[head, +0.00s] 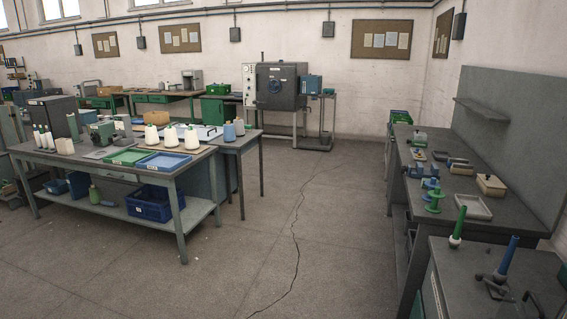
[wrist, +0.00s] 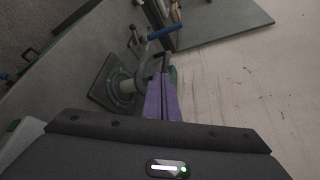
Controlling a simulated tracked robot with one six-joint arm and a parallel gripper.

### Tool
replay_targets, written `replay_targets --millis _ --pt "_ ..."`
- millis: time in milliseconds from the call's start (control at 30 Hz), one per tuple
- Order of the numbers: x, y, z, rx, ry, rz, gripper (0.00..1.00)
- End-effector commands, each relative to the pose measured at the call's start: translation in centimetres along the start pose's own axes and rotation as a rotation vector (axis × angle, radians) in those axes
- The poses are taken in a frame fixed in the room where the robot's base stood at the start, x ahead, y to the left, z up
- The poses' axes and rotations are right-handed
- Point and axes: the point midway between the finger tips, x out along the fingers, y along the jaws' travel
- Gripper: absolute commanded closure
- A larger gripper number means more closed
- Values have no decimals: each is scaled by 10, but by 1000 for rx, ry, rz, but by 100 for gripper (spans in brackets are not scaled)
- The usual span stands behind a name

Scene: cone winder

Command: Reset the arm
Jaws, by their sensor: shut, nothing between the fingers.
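My gripper (wrist: 166,74) shows in the wrist view as two purple fingers lying close together. It is shut and holds nothing. Its dark body fills the bottom of that view, with a small lit indicator on it. My arm and gripper do not show in the head view.
In the head view, a right bench (head: 467,183) carries small trays and spools. A left table (head: 95,170) carries white cones and trays. The cracked floor (head: 310,230) between is clear.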

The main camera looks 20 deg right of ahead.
Motion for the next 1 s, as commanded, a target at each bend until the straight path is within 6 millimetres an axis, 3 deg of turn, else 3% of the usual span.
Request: replay_targets --millis 267,500,733,1000 --pt "-14 37 130 -207 -309 137 100" --pt "-61 88 234 -432 -597 275 100" --pt "-126 139 301 -670 -845 395 100" --pt "-208 191 338 -976 -1094 507 100"
